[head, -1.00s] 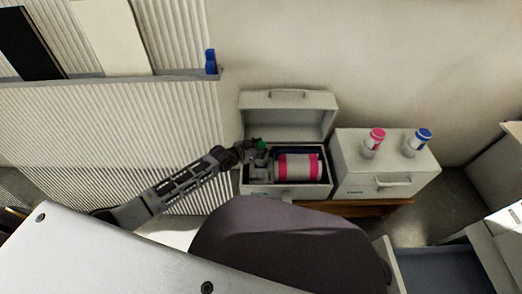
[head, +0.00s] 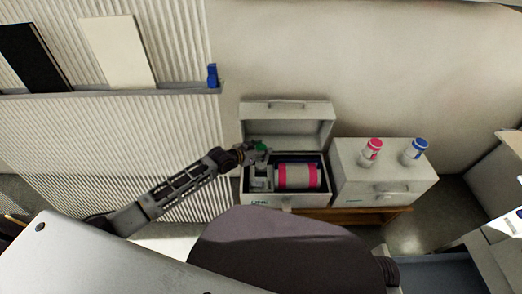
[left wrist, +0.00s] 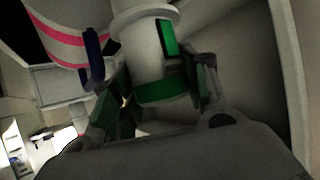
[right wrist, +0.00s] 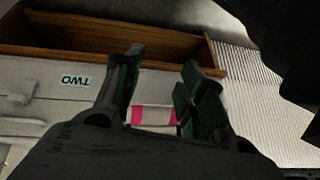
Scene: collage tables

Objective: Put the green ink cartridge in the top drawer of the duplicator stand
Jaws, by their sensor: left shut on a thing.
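The green ink cartridge (left wrist: 160,60) is a white cylinder with a green band and green patch in the left wrist view. My left gripper (left wrist: 155,90) is shut on it. In the head view only a bit of green (head: 262,147) shows at the left gripper (head: 258,154), over the left part of the open case (head: 285,201). An open grey-blue drawer (head: 440,275) shows at the lower right beside the white stand (head: 507,238), partly cut off by the frame. My right gripper (right wrist: 155,90) has its fingers apart; a pink-and-white thing (right wrist: 153,117) shows beyond them, not clearly held.
A drum with pink bands (head: 298,176) lies in the open case. A closed case (head: 385,180) stands to its right, with a pink cartridge (head: 371,150) and a blue cartridge (head: 415,150) on top. A wooden shelf (right wrist: 110,50) shows near my right gripper.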

